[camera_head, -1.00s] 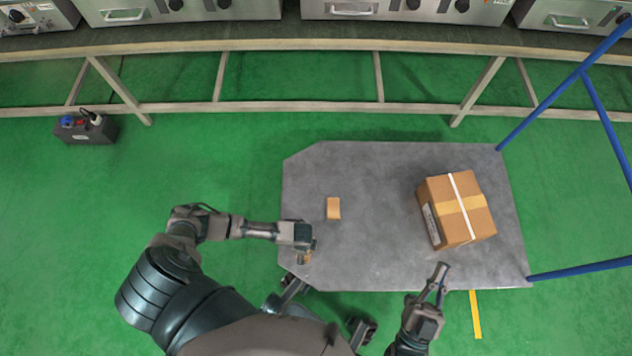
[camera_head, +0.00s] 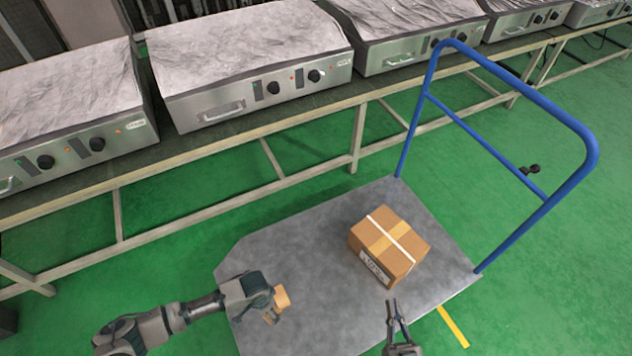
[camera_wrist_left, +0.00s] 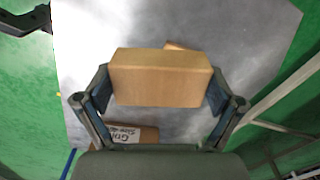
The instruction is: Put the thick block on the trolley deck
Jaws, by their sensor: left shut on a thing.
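My left gripper (camera_head: 268,300) is over the left part of the grey trolley deck (camera_head: 320,310). In the left wrist view its fingers are shut on the ends of a tan block (camera_wrist_left: 160,78). A second tan piece (camera_wrist_left: 178,45) shows behind it, mostly hidden. In the head view two tan pieces show close by the left fingers; I cannot tell which is the held one. Whether the held block touches the deck is unclear. My right gripper (camera_head: 391,304) is open and empty near the deck's front part, below the carton.
A taped carton (camera_head: 390,245) stands on the deck's right part. The blue trolley handle (camera_head: 431,80) rises at the right end. A long bench (camera_head: 190,165) with metal heating units (camera_head: 250,75) runs behind. The deck's middle is clear.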

